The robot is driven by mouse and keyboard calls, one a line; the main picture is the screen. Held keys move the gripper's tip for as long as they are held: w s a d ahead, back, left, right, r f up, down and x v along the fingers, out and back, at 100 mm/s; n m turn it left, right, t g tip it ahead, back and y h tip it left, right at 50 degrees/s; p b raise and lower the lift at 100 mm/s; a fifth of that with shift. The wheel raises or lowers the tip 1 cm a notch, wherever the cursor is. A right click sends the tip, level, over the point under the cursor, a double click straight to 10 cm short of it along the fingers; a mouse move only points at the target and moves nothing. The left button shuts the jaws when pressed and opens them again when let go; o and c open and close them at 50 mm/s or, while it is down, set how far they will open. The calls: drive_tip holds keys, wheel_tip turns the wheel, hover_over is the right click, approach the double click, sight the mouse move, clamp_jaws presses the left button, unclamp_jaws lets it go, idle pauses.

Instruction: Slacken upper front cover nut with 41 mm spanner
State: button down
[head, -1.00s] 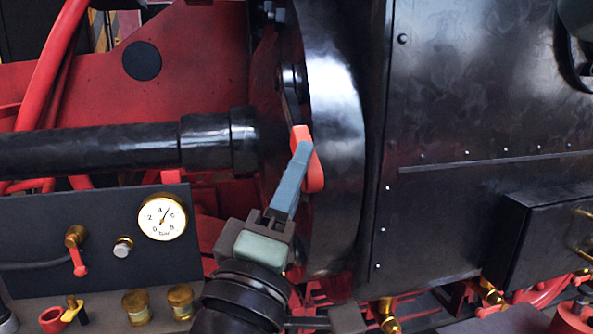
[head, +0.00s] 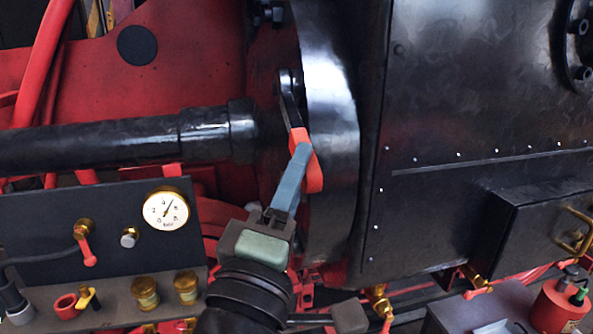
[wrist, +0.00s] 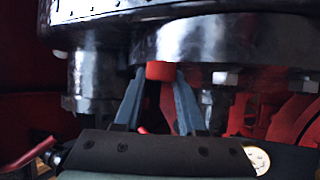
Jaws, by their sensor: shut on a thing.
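The spanner (head: 289,102) has a dark metal shaft and a red grip. Its upper end lies at the front face of the round black cylinder cover (head: 330,120), at the place of a nut. The nut itself is hard to make out, so I cannot tell how fully the jaw sits on it. My gripper (head: 302,152) comes up from below with blue-grey fingers shut on the red grip, just in front of the cover. In the wrist view the red grip (wrist: 160,71) shows between the two fingertips, below the cover's rim.
A thick black rod housing (head: 120,145) runs in from the left. Below it is a panel with a pressure gauge (head: 166,209) and a red-handled valve (head: 86,250). The black cylinder casing (head: 460,100) fills the right. A red can (head: 555,305) stands at bottom right.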

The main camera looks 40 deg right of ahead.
drive_tip(key=shift+r, duration=0.25)
drive_tip(key=r+p, duration=0.1)
drive_tip(key=p, duration=0.2)
drive_tip(key=r+y+p, duration=0.1)
drive_tip(key=p, duration=0.2)
drive_tip(key=shift+s+a+r+n, duration=0.15)
drive_tip(key=shift+s+a+n, duration=0.05)
drive_tip(key=shift+s+n, duration=0.2)
drive_tip(key=shift+s+a+r+n+g+y, duration=0.15)
drive_tip(key=shift+r+n+g+y, duration=0.25)
drive_tip(key=shift+r+y, duration=0.55)
drive_tip(key=shift+r, duration=0.1)
drive_tip(key=shift+h, duration=0.25)
